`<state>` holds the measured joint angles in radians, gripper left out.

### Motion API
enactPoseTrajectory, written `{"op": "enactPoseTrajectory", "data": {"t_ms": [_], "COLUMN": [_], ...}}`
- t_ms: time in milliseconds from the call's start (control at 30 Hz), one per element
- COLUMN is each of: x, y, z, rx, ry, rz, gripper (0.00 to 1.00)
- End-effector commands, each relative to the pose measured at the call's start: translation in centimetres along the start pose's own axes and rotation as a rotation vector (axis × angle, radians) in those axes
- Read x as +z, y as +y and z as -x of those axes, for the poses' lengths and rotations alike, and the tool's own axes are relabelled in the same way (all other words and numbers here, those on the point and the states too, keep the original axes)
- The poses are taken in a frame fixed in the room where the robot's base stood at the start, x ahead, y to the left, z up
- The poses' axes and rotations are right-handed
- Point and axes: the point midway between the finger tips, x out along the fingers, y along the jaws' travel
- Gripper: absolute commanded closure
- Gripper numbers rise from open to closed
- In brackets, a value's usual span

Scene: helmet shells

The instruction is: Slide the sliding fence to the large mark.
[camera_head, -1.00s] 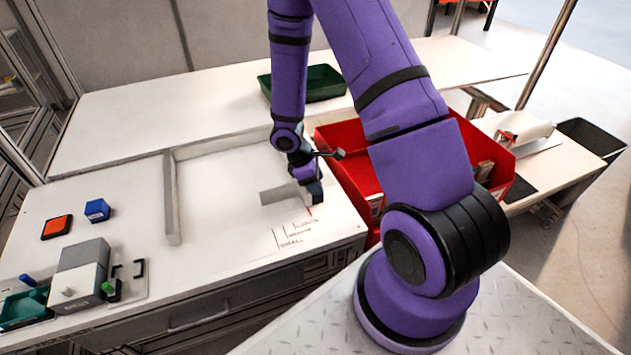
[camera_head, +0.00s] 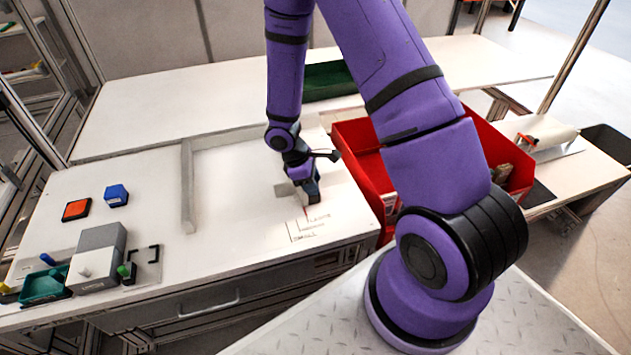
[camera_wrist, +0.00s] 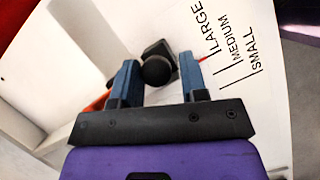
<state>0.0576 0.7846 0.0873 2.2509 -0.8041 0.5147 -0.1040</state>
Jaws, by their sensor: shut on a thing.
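The sliding fence (camera_head: 283,190) is a pale upright plate on the white table, partly hidden behind my gripper (camera_head: 311,192). In the wrist view my gripper (camera_wrist: 159,64) is shut on the fence's round black knob (camera_wrist: 156,70), between its blue-grey fingers. A small red pointer (camera_wrist: 202,59) shows just beside the right finger, close to the end of the large mark (camera_wrist: 214,66). The medium and small marks lie beyond it to the right. Lettering for the marks (camera_head: 318,217) shows in the head view just in front of my gripper.
A pale raised rail (camera_head: 187,190) stands left of the fence. A red bin (camera_head: 360,175) is close on the right. A blue block (camera_head: 116,195), an orange pad (camera_head: 77,210), a grey block (camera_head: 97,255) and a green tray (camera_head: 45,287) are at left. The table between is clear.

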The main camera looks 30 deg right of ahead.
Motion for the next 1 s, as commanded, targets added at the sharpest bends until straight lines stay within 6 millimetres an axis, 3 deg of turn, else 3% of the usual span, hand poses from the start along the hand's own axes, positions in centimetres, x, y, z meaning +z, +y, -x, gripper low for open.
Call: {"op": "enactPoseTrajectory", "data": {"t_ms": [33, 100, 700, 867, 1000], "x": [-0.3, -0.3, -0.1, -0.1, -0.1], "y": [0.7, 0.7, 0.3, 0.4, 0.5], "z": [0.4, 0.4, 0.3, 1.8, 4.4], "rx": [0.012, 0.012, 0.006, 0.008, 0.010], "ry": [0.012, 0.012, 0.006, 0.007, 0.009], "rz": [-0.008, -0.008, -0.004, -0.006, -0.006], "gripper": [0.58, 0.45, 0.45, 0.45, 0.45]}}
